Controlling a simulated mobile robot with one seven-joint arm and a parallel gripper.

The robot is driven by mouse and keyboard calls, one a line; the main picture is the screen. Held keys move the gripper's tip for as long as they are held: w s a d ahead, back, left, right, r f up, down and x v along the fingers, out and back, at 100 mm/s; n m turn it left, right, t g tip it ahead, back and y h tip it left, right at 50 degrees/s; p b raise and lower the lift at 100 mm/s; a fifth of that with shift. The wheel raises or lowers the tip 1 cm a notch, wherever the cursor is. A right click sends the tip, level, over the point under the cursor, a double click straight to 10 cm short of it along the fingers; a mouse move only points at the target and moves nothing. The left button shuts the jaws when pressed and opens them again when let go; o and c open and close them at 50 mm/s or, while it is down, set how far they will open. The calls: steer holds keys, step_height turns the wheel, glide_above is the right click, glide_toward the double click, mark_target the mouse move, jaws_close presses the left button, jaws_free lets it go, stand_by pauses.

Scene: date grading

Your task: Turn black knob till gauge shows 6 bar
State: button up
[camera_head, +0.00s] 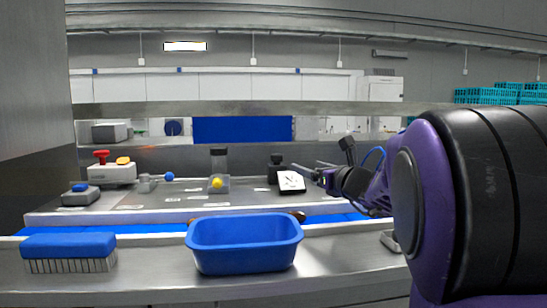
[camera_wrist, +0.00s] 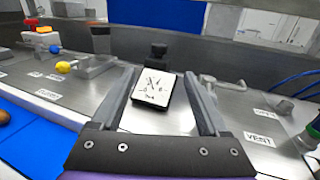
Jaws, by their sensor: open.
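The black knob (camera_head: 277,160) stands upright on a dark block behind the gauge on the steel panel. The knob also shows in the wrist view (camera_wrist: 158,49), top centre, beyond the gauge. The gauge (camera_head: 291,182) has a tilted square white face with dark marks; it is larger in the wrist view (camera_wrist: 154,88), but I cannot read its value. My gripper (camera_head: 298,171) reaches in from the right, just in front of the knob. In the wrist view my gripper (camera_wrist: 160,72) is open, its fingers apart on either side of the gauge, with nothing between the fingertips gripped.
A blue tub (camera_head: 245,246) and a blue brush (camera_head: 69,252) stand at the front. A clear unit with a yellow ball (camera_head: 217,183), a blue-tipped lever (camera_head: 169,176) and a red valve (camera_head: 101,155) are left of the gauge. A metal lever (camera_wrist: 224,84) is to its right.

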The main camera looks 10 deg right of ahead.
mark_target(280, 156)
steer(key=p+x, duration=0.2)
steer(key=x, duration=1.4)
jaws_close()
